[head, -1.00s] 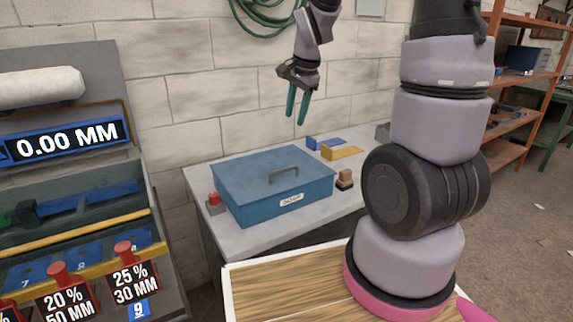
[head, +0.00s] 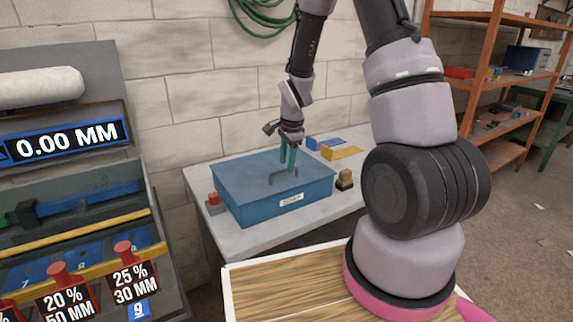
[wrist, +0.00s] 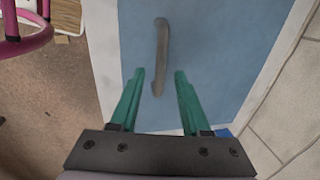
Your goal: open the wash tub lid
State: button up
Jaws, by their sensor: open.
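The wash tub is a blue box (head: 290,208) with a white label on its front, standing on a grey bench. Its blue lid (head: 240,176) is shut. A dark grey bar handle (head: 273,179) lies across the lid's middle; it also shows in the wrist view (wrist: 161,55). My gripper (head: 288,170) has green fingers and points down just above the lid at the handle. In the wrist view my gripper (wrist: 159,75) is open, and the near end of the handle lies between the two fingers in the picture. I cannot tell whether they touch it.
A red button (head: 213,198) stands left of the tub. A small brown block (head: 345,180) is to its right. Blue and yellow pieces (head: 341,152) lie behind. A panel with red knobs (head: 58,274) is at left. Bare bench top (head: 270,234) shows in front.

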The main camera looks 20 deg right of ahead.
jog(key=shift+w+f, duration=0.1)
jog(key=shift+f, duration=0.5)
grip_shut()
dwell(1.1)
